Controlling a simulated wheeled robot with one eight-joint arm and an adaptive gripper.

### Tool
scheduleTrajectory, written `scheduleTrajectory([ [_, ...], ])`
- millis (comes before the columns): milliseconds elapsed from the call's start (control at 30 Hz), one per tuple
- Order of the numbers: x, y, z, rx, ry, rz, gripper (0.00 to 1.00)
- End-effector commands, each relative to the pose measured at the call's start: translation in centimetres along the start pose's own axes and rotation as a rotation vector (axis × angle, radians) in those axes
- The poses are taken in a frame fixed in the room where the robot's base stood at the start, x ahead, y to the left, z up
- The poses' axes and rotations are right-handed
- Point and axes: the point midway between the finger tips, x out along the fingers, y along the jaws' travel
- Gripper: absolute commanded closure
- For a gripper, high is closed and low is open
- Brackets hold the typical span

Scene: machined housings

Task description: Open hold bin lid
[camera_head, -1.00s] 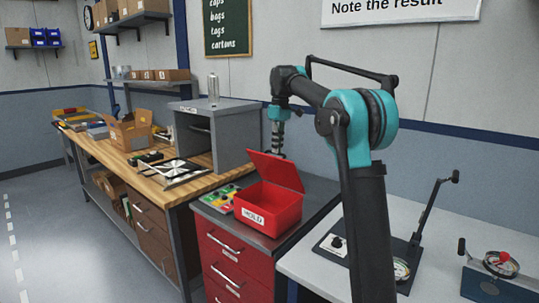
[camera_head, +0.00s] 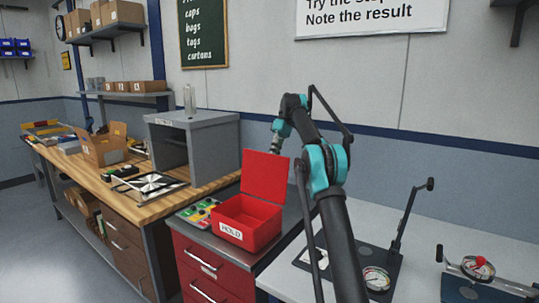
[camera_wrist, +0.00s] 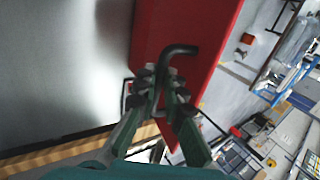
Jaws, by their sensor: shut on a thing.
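The red hold bin (camera_head: 250,222) sits on the dark top of a red drawer cabinet, with a white HOLD label on its front. Its red lid (camera_head: 265,177) stands about upright at the back edge, and the bin's inside shows. In the wrist view the lid (camera_wrist: 190,25) is a red panel close to my gripper (camera_wrist: 162,82). The gripper's fingers are closed around a dark bent bar (camera_wrist: 180,50) that lies against the lid and looks like its handle. In the head view the fingertips are hidden behind the lid.
A grey open-fronted box (camera_head: 193,140) stands on the wooden bench left of the bin. A panel with coloured squares (camera_head: 197,211) lies beside the bin. A lever fixture with a gauge (camera_head: 376,279) is on the white table at right.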

Motion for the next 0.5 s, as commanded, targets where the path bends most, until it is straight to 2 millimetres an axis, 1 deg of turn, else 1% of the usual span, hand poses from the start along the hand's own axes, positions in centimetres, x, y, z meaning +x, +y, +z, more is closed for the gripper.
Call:
scheduleTrajectory([
  [33,0.04,0.05,-0.3,-0.003,0.006,-0.009,1.0],
  [500,-0.03,-0.05,-0.6,-0.008,0.012,-0.036,1.0],
])
